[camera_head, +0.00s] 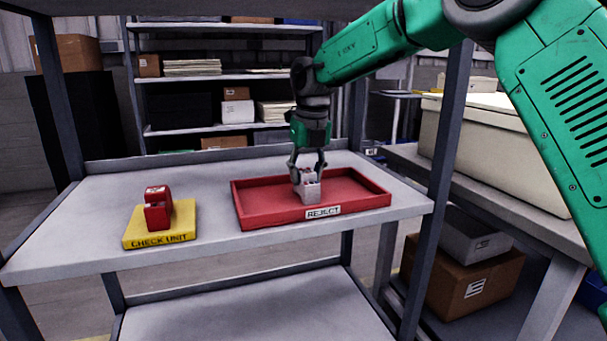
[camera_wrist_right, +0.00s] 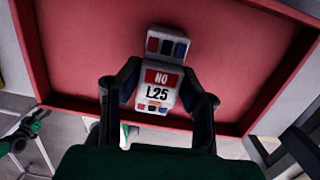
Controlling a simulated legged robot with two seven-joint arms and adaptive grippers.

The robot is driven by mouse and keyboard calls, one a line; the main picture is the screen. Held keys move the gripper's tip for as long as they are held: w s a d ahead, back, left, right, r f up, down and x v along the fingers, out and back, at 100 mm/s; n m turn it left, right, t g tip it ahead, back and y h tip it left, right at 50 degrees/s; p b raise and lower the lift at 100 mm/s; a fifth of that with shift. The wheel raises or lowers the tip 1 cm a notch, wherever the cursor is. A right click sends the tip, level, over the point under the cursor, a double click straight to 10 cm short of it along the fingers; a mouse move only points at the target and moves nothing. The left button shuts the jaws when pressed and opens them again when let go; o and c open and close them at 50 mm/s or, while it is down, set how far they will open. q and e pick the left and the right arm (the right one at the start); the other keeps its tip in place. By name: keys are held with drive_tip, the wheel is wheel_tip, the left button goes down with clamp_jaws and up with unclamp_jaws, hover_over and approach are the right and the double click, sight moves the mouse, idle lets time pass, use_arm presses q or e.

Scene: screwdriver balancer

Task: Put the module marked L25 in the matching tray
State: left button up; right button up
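The module (camera_wrist_right: 160,88) is light grey with a red label reading NO and L25. In the head view the module (camera_head: 311,188) is upright within the outline of the red tray (camera_head: 262,218), whose plate reads REJECT. My right gripper (camera_head: 308,168) comes down from above with a finger on each side of the module. In the wrist view its fingers (camera_wrist_right: 160,78) press against the module's sides. Whether the module touches the tray floor I cannot tell. My left gripper is not in the head view.
A yellow tray (camera_head: 178,225) marked CHECK UNIT stands left on the grey table (camera_head: 95,205), with a red block (camera_head: 157,210) on it. Free tabletop lies between the trays. A table post (camera_head: 440,170) rises at the right. Shelves (camera_head: 225,77) stand behind.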

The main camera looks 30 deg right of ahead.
sight(310, 172)
drive_tip(key=o, duration=0.3)
drive_tip(key=shift+d+f, duration=0.15)
drive_tip(key=shift+d, duration=0.2)
drive_tip(key=shift+d+f, duration=0.1)
drive_tip(key=shift+d, duration=0.15)
drive_tip(key=shift+a+r, duration=0.35)
drive_tip(key=shift+a, duration=0.05)
drive_tip(key=r+p, duration=0.1)
drive_tip(key=r, duration=0.1)
drive_tip(key=r+p, duration=0.1)
drive_tip(key=r, duration=0.1)
drive_tip(key=s+r+p, duration=0.1)
drive_tip(key=r, duration=0.1)
drive_tip(key=shift+r, duration=0.25)
drive_tip(key=shift+d+r, duration=0.2)
drive_tip(key=shift+r, duration=0.2)
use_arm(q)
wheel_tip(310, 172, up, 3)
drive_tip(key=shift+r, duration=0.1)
use_arm(e)
drive_tip(key=shift+a+r, duration=0.1)
drive_tip(key=shift+a, duration=0.25)
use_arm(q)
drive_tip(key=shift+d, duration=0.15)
use_arm(e)
drive_tip(key=shift+d, duration=0.1)
